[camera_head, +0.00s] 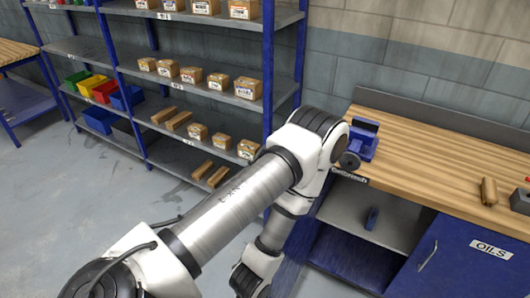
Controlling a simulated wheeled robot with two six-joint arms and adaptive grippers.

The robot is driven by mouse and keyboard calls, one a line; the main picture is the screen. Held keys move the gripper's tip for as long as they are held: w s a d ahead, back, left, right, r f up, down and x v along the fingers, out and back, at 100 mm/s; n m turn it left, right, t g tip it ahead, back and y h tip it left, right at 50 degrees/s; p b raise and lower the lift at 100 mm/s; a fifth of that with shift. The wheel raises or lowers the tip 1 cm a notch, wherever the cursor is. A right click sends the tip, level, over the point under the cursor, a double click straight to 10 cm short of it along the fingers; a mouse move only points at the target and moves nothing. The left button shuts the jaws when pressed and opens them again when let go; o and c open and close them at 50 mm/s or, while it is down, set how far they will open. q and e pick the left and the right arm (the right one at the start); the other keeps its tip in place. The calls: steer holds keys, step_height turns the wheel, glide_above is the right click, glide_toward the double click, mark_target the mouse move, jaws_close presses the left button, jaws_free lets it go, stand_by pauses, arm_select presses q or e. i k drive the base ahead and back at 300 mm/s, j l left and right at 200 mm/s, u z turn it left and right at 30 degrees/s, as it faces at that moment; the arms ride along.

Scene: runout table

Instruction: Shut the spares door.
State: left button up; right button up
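The blue bench cabinet (400,278) stands at the right under a wooden top. Its left compartment is open at the front, with a grey shelf (345,212) and a small blue item (372,218) inside. A blue panel (297,247) beside the opening is partly behind my arm; I cannot tell whether it is the spares door or the cabinet's side. No spares label is readable. The neighbouring door marked OILS (475,262) looks shut. My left arm reaches in from the lower left and bends down before the cabinet; its gripper does not show. My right gripper is out of view.
A blue vise (362,140) sits on the bench top (430,150). Blue-framed shelving (268,60) with boxes and coloured bins stands at the back left. Another bench (18,52) is at the far left. The grey floor (60,200) at left is clear.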

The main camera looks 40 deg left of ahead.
mark_target(296, 247)
steer(key=i+j, duration=0.1)
steer(key=j, duration=1.15)
steer(key=i+j, duration=0.15)
steer(key=j, duration=0.45)
steer(key=i+j, duration=0.15)
